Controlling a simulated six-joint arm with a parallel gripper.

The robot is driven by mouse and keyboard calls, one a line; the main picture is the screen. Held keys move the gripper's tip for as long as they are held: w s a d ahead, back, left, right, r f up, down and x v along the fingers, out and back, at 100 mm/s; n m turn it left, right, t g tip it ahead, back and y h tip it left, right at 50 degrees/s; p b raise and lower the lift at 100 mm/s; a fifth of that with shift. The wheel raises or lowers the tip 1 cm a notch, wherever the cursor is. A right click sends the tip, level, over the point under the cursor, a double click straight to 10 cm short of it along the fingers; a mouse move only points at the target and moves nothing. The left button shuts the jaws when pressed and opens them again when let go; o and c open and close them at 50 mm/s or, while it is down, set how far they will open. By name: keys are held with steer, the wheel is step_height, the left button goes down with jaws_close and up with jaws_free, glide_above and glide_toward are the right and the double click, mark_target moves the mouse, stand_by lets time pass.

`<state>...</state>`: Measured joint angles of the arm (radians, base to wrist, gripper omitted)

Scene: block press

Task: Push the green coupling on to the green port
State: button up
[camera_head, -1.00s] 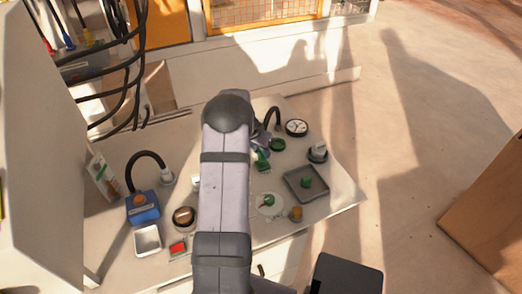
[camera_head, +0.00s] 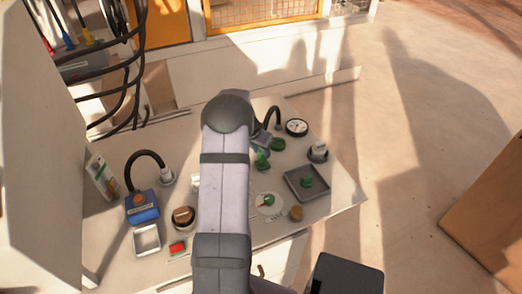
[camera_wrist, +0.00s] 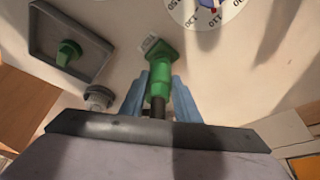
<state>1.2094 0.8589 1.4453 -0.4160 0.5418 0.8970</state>
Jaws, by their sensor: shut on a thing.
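The green coupling (camera_wrist: 157,83) is on the end of a dark hose (camera_wrist: 157,106). My gripper (camera_wrist: 160,80) is shut on it, with one blue finger on each side in the wrist view. A green piece with a square flange, apparently the green port (camera_wrist: 163,47), is directly beyond the coupling and lines up with it. The two overlap in this view, so I cannot tell how deeply they are joined. In the head view the green parts (camera_head: 262,160) show just right of my arm, which hides most of my gripper.
A grey tray (camera_head: 319,195) with a green knob (camera_head: 306,181) lies to the right. A grey fitting (camera_head: 318,151), a dial (camera_head: 268,204) and a round gauge (camera_head: 296,127) stand nearby. A blue box (camera_head: 142,208) with a looped black hose (camera_head: 143,158) is at the left.

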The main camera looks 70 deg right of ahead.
steer(key=shift+f+b, duration=0.45)
steer(key=shift+f, duration=0.05)
steer(key=o, duration=1.1)
steer(key=shift+o, duration=0.2)
steer(key=b+v, duration=0.1)
steer(key=v, duration=0.6)
steer(key=shift+a+r, duration=0.1)
